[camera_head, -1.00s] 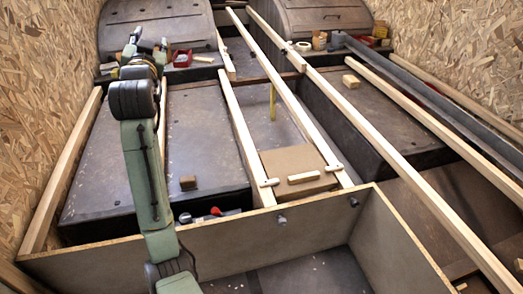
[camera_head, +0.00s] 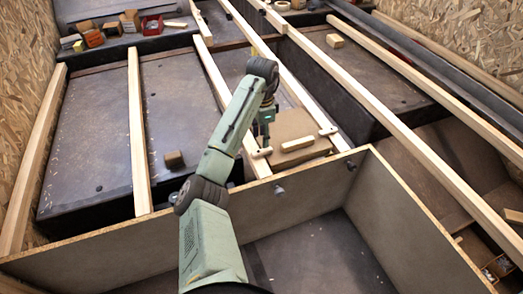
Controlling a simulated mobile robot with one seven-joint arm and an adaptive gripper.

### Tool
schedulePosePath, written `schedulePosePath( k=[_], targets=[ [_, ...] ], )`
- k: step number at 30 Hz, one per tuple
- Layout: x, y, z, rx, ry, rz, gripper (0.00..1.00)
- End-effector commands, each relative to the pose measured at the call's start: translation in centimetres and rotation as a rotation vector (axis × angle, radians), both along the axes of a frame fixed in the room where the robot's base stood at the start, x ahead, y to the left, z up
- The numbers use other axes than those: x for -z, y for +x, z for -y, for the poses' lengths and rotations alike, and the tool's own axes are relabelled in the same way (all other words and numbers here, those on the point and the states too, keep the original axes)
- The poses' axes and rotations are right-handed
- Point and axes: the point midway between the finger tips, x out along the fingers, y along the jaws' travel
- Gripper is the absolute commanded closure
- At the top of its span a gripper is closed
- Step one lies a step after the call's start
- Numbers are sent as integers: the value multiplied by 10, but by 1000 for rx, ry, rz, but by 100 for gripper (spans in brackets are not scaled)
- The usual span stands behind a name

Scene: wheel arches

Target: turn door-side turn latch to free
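Two small pale wooden turn latches lie at the near corners of a brown panel (camera_head: 283,126), the left latch (camera_head: 261,153) and the right latch (camera_head: 328,130). Each lies roughly crosswise between a pale rail and the panel edge. I cannot tell which one is the door-side latch. A wooden batten (camera_head: 298,144) lies on the panel between them. My gripper (camera_head: 266,143) points down just above the left latch, by the panel's left edge. Its fingers are small and dark here, and I cannot tell if they are open or touching the latch.
Long pale rails (camera_head: 230,110) run beside the panel. A low partition wall (camera_head: 310,190) with dark knobs stands in front of it. A small brown block (camera_head: 174,159) sits on the left dark box top. A pale block (camera_head: 335,40) lies at the right.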

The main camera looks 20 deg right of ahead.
Motion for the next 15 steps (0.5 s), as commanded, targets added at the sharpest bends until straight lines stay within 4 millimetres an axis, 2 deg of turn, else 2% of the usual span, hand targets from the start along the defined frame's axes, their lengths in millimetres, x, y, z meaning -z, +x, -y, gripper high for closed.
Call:
schedulePosePath(
  k=[1, 7, 15],
  targets=[
    [16, -1, 0, -1, -1, -3, 62],
    [45, 0, -1, -3, 1, -1, 62],
    [63, 1, -1, -2, -1, 3, 62]
  ],
)
